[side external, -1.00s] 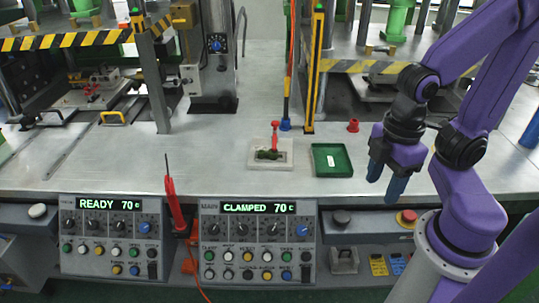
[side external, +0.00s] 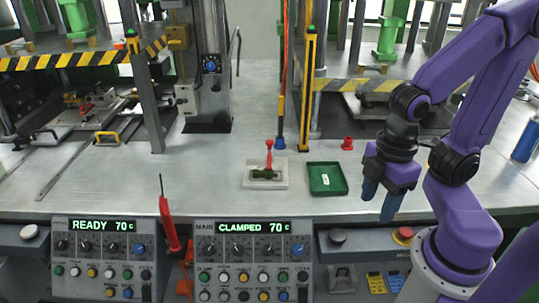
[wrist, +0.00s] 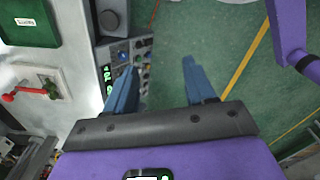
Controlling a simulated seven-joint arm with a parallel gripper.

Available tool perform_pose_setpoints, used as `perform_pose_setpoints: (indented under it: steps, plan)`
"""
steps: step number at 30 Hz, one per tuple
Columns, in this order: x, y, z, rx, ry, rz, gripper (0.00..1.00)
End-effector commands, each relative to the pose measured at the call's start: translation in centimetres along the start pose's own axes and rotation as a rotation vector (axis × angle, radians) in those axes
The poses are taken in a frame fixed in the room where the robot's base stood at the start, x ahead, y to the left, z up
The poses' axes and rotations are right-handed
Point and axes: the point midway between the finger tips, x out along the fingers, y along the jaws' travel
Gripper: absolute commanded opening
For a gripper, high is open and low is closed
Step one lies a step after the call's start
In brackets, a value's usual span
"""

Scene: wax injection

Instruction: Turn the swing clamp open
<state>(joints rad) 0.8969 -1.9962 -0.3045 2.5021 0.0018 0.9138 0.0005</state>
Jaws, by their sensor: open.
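The swing clamp (side external: 268,158) has an upright red handle and a green body, and it sits on a pale square plate (side external: 251,182) on the bench. In the wrist view the clamp (wrist: 50,90) is at the left, its red handle pointing left. A display on the front panel (side external: 254,227) reads CLAMPED 70. My gripper (side external: 378,207) points downward with its blue fingers, right of the clamp and beyond the green tray, near the bench's front edge. In the wrist view its fingers (wrist: 158,70) are spread apart with nothing between them.
A green tray (side external: 345,190) with a white label lies between the clamp and my gripper. A small red part (side external: 347,144) stands behind it. A yellow post (side external: 308,95) rises behind the clamp. A red probe (side external: 168,224) stands at the front edge. The bench left of the plate is clear.

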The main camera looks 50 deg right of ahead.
Motion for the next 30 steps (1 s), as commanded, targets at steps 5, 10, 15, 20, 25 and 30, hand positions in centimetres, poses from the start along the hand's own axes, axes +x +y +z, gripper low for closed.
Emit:
perform_pose_setpoints:
  steps: [5, 10, 15, 20, 25, 30]
  plan:
    - [-0.6, 0.8, -1.4, 0.051, -0.001, 0.001, 0.55]
    - [-2.3, 4.2, -5.7, 0.221, -0.004, 0.005, 0.55]
    - [-4.0, 9.5, -10.0, 0.432, -0.007, 0.009, 0.55]
    - [-5.2, 15.4, -12.9, 0.628, -0.013, 0.013, 0.55]
    - [-6.2, 22.3, -14.5, 0.837, -0.015, 0.016, 0.55]
    - [-6.7, 29.4, -14.3, 1.045, -0.02, 0.018, 0.55]
